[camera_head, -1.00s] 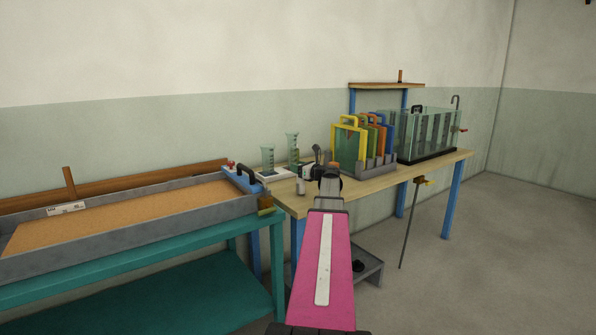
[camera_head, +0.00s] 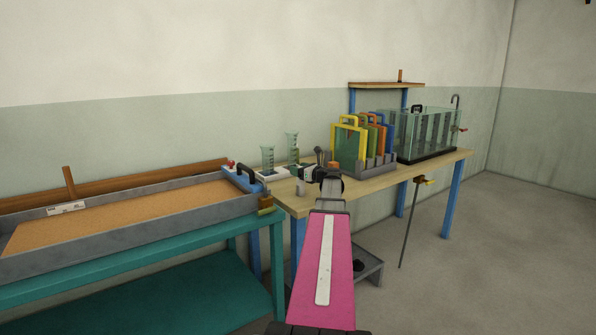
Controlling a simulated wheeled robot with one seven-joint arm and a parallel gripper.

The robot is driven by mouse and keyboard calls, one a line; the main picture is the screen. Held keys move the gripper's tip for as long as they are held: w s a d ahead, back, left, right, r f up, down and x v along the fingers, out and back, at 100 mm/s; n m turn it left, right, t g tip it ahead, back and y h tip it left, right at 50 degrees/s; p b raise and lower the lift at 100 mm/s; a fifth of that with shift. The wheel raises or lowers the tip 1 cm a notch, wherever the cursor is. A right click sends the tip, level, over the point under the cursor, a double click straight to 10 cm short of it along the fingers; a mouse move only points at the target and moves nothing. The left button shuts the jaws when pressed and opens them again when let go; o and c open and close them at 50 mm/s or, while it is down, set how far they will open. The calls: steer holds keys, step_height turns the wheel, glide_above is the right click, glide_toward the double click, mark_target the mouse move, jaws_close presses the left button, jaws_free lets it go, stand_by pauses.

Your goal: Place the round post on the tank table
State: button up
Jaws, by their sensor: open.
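A small grey cylinder, which I take to be the round post (camera_head: 300,188), stands upright on the tank table (camera_head: 380,184), near its left front corner. The tank table has a light wooden top and blue legs. My gripper (camera_head: 312,174) is open above the table, just up and right of the post, with a gap between them. My pink arm link rises from the bottom of the view, and the fingers are small and partly hidden by my wrist.
The glass tank (camera_head: 428,133) stands at the table's right end, beside a rack of coloured, handled panels (camera_head: 350,142). Glass beakers (camera_head: 268,158) stand at the back left. A sand tray (camera_head: 130,210) on a teal bench lies left.

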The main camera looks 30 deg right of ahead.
steer(key=v, duration=1.1)
